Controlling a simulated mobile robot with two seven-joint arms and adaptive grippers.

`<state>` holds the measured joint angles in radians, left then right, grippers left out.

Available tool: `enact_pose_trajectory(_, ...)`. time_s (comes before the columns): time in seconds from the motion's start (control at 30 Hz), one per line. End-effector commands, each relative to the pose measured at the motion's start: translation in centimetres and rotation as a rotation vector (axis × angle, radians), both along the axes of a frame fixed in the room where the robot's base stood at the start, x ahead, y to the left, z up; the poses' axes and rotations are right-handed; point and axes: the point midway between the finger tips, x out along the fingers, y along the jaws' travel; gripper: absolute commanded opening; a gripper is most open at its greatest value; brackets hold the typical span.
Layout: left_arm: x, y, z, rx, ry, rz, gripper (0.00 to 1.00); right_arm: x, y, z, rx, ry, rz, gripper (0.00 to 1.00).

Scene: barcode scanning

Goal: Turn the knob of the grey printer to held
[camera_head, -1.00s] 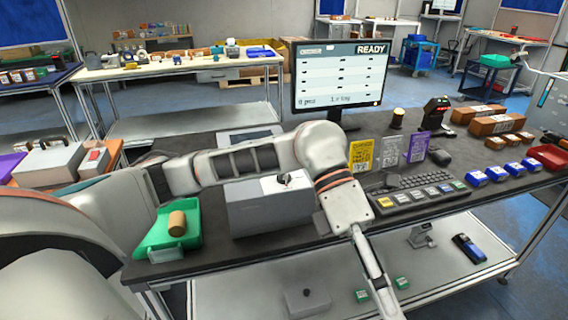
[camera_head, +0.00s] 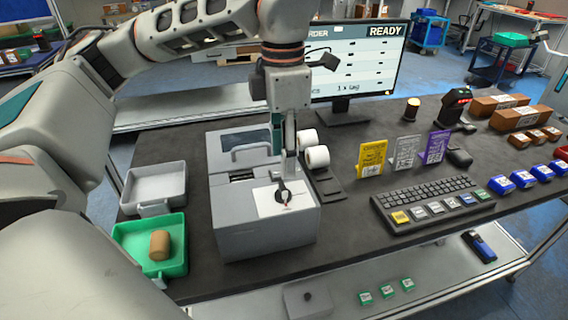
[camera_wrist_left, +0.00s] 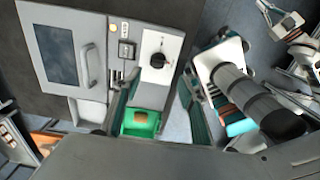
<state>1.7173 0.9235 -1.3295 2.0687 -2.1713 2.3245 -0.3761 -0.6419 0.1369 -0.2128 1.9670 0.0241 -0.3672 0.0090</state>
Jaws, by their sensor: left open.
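The grey printer (camera_head: 262,225) stands at the middle left of the dark table. Its black knob (camera_head: 283,196) sits on a white panel on the printer's top, with a small red mark beside it. The panel's markings are too small to read. The knob also shows in the left wrist view (camera_wrist_left: 157,60). My left gripper (camera_head: 289,172) points down over the panel, just above or at the knob. In the left wrist view its two fingers (camera_wrist_left: 160,80) are spread, with the knob ahead between their tips. I cannot tell whether they touch it. My right gripper is not visible.
A green tray (camera_head: 126,236) with a brown cylinder (camera_head: 160,245) and a grey tray (camera_head: 130,190) lie left of the printer. White rolls (camera_head: 317,157) stand behind it on the right. A keyboard (camera_head: 430,200), sign cards and a monitor (camera_head: 355,60) are further right.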

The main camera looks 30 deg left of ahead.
Motion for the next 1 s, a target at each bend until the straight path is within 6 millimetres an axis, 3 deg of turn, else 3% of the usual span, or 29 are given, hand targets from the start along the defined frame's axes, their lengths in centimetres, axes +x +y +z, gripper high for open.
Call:
enact_pose_trajectory(0.17, 0.0, 0.1, -0.4, 0.004, 0.000, 0.003, 0.42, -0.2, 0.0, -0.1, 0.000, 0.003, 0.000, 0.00)
enact_pose_trajectory(0.5, -0.1, 0.1, -5.4, 0.003, 0.003, 0.003, 0.42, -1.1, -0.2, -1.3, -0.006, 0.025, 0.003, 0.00)
enact_pose_trajectory(0.7, -0.1, 0.1, -7.3, 0.002, 0.001, 0.004, 0.42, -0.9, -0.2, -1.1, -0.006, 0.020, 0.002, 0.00)
enact_pose_trajectory(1.0, 0.0, 0.1, -7.7, 0.002, -0.001, 0.003, 0.42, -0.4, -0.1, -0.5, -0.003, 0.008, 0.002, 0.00)
